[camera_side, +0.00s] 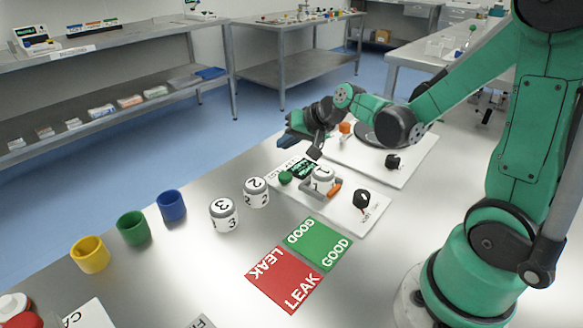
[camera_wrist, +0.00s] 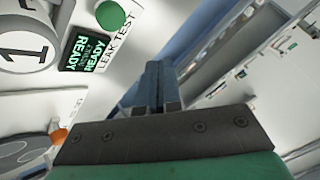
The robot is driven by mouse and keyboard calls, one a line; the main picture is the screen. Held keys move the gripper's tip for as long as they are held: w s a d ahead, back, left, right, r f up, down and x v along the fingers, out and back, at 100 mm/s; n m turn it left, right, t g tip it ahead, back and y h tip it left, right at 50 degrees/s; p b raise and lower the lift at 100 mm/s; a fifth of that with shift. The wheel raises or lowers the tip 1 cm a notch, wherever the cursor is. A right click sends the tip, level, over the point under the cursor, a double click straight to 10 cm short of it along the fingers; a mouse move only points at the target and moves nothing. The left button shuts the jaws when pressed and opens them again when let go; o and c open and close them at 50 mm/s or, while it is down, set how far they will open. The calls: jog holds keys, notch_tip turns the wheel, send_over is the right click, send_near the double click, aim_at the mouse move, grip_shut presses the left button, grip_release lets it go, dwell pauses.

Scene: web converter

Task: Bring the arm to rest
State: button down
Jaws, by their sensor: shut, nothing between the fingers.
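The station (camera_side: 344,207) is a white panel with a green button (camera_side: 285,177), a display and a black knob (camera_side: 362,199). The display (camera_wrist: 92,48) reads READY in the wrist view. A white canister marked 1 (camera_side: 322,178) sits in the station's grey holder, beside an orange part (camera_side: 334,190). My gripper is apart from all of these.
Canisters 2 (camera_side: 256,192) and 3 (camera_side: 223,214) stand left of the station. Yellow (camera_side: 90,255), green (camera_side: 133,228) and blue (camera_side: 171,206) cups stand further left. Red LEAK (camera_side: 284,279) and green GOOD (camera_side: 320,243) mats lie in front, both empty. A second panel (camera_side: 405,165) lies behind, under my arm.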

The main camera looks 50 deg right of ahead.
jog(key=s+a+r+n+g+h, duration=0.1)
jog(key=s+a+r+n+g, duration=0.1)
jog(key=s+a+r+n, duration=0.2)
jog(key=s+a+n, duration=0.3)
jog(key=s, duration=0.3)
jog(key=shift+s+a+n, duration=0.2)
jog(key=shift+a+n, duration=0.1)
jog(key=shift+a, duration=0.05)
jog(key=shift+r, duration=0.1)
notch_tip(320, 180, up, 3)
jog(key=m+g, duration=0.7)
jog(key=m, duration=1.1)
send_over(285, 174)
jog(key=shift+r, duration=0.2)
notch_tip(285, 174, down, 14)
jog(key=shift+f, duration=0.1)
